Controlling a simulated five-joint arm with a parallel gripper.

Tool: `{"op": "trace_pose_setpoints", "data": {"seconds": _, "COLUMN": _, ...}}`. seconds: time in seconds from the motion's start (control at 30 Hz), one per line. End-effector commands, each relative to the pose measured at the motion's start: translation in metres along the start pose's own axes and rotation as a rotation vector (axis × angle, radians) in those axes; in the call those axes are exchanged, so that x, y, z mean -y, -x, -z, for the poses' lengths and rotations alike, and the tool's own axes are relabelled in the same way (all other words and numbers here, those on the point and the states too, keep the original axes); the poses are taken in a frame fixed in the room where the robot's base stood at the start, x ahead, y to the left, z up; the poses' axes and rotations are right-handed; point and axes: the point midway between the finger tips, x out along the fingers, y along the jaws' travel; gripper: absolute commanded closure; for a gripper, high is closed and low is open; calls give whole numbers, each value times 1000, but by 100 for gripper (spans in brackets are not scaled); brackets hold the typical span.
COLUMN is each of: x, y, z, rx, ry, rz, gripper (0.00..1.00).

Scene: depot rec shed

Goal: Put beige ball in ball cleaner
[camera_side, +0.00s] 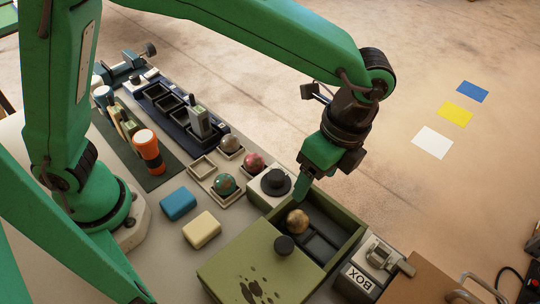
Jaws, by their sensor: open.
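A tan, beige-looking ball (297,221) sits in the uncovered part of an olive-green box (345,243), near its left inner wall. Another brownish speckled ball (229,143) rests at the back of a pale tray. No label shows which thing is the ball cleaner; the green box with dark compartments may be it. Its lid (240,272), with a black knob, covers the front part. My gripper (301,189) is open, pointing down above the box's back left corner, just above and behind the tan ball. One finger hides the other, and I see nothing held.
A red ball (253,163) and a green ball (225,184) sit in the tray (203,167).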

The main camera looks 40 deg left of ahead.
Motion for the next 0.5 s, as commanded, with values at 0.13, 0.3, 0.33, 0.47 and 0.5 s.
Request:
{"op": "trace_pose_setpoints", "data": {"seconds": 0.13, "x": 0, "y": 0, "z": 0, "rx": 0, "ry": 0, "rz": 0, "gripper": 32}}
{"op": "trace_pose_setpoints", "data": {"seconds": 0.3, "x": 0, "y": 0, "z": 0, "rx": 0, "ry": 0, "rz": 0, "gripper": 32}}
{"op": "trace_pose_setpoints", "data": {"seconds": 0.33, "x": 0, "y": 0, "z": 0, "rx": 0, "ry": 2, "rz": 0, "gripper": 32}}
{"op": "trace_pose_setpoints", "data": {"seconds": 0.47, "x": 1, "y": 3, "z": -6, "rx": -9, "ry": 23, "rz": 5, "gripper": 32}}
{"op": "trace_pose_setpoints", "data": {"seconds": 0.5, "x": 2, "y": 5, "z": -10, "rx": -14, "ry": 37, "rz": 9, "gripper": 32}}
